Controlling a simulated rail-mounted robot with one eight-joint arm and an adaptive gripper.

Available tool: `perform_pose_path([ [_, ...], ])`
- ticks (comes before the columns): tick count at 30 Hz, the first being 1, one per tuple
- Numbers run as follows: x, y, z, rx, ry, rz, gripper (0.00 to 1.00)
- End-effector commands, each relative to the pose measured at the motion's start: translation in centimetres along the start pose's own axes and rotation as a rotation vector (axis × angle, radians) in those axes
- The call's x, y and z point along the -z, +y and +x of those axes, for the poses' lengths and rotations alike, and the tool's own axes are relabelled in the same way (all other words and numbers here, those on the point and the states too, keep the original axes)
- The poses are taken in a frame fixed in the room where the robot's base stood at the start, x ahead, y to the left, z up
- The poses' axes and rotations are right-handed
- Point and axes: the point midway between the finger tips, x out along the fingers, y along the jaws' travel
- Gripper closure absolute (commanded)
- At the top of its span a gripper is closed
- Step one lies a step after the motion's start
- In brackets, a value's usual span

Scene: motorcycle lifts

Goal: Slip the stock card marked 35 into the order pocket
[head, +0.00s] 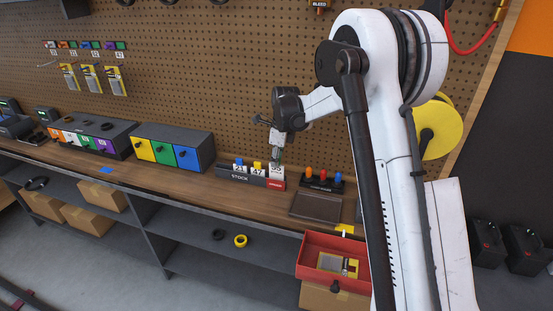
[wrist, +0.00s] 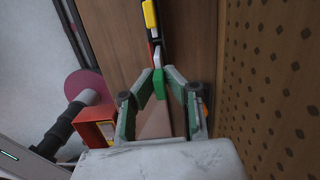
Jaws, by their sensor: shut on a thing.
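A dark rack labelled STOCK (head: 240,178) stands on the bench with upright numbered cards. The card marked 21 (head: 238,168) has a blue tab and the card marked 47 (head: 257,170) a yellow tab. The card that looks marked 35 (head: 276,170) is at the rack's right end, above a small red label. My gripper (head: 276,158) is over that card from above, its fingertips closed on the card's green tab (wrist: 158,82). My gripper also shows in the wrist view (wrist: 160,78). I cannot make out which thing is the order pocket.
A red open box (head: 311,242) is below the bench edge. A yellow-green-blue drawer unit (head: 172,148) stands left. Yellow packets (head: 90,79) hang on the pegboard.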

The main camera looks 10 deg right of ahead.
Motion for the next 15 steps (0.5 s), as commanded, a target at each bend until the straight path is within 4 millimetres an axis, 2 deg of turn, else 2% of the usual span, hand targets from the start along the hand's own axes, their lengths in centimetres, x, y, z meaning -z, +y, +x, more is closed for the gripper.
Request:
perform_pose_path([
  [15, 0.3, 0.0, 2.4, 0.000, 0.000, 0.000, 1.00],
])
